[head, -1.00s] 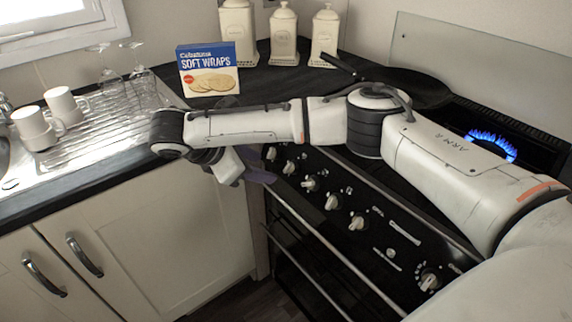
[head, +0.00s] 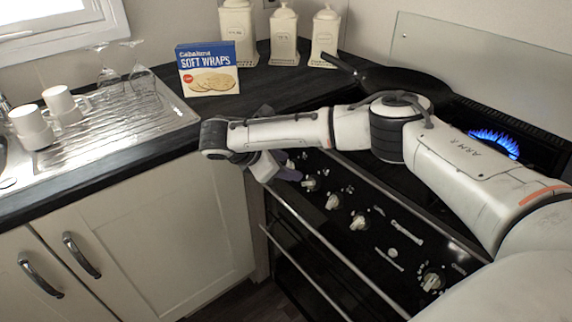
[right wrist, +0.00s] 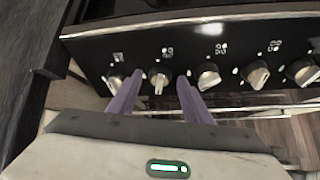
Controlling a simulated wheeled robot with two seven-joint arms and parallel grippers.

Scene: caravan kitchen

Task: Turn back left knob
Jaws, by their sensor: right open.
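A row of pale knobs (head: 332,202) runs along the black front panel of the cooker (head: 375,250). My right gripper (head: 289,174) is at the left end of this row in the head view, and my arm and gripper hide the leftmost knobs there. In the right wrist view the open right gripper (right wrist: 160,79) has one purple finger on each side of the second knob from the left (right wrist: 158,86). That knob's grip looks upright. I cannot tell whether either finger touches it. My left gripper is not in view.
A blue flame (head: 494,142) burns at the back right of the hob. A dark frying pan (head: 405,80) sits on the hob, behind my arm. A wraps box (head: 208,70) and canisters stand on the worktop. Mugs (head: 33,127) stand by the sink.

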